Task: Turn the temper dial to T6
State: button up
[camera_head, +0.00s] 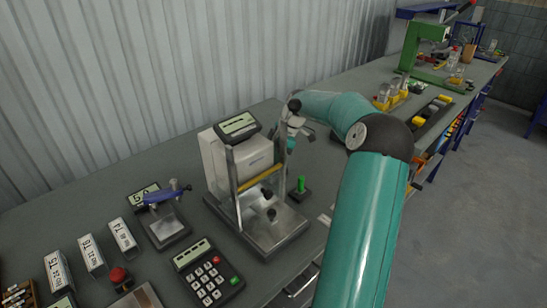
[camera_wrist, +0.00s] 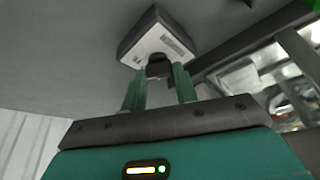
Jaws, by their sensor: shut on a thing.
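In the wrist view, a small box with a dark rim and a pale, labelled face (camera_wrist: 158,42) stands on the grey surface. A dark knob (camera_wrist: 159,66) sticks out from it. The green fingers of my gripper (camera_wrist: 160,80) are shut on this knob, one on each side. The label is too small to read, so I cannot tell which temper the dial points to. In the head view, my wrist is bent down beside the right side of the pale press-like machine (camera_head: 230,165). The fingertips and the knob are not clearly seen there.
A small dark base with a bright green post (camera_head: 300,185) stands right of the machine. A keypad (camera_head: 208,276), a blue-topped fixture (camera_head: 166,215) and several labelled blocks (camera_head: 90,255) lie to the left. A green press (camera_head: 420,50) stands farther along the bench.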

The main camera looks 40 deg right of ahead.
jog(key=shift+m+t+h, duration=0.3)
jog(key=shift+m+h, duration=0.1)
jog(key=shift+m, duration=0.7)
jog(key=o, duration=1)
jog(key=shift+r, duration=0.1)
jog(key=v, duration=1.3)
jog(key=shift+s+d+r, duration=0.15)
jog(key=shift+s+r, duration=0.05)
jog(key=shift+r, duration=0.05)
jog(key=shift+s, duration=0.1)
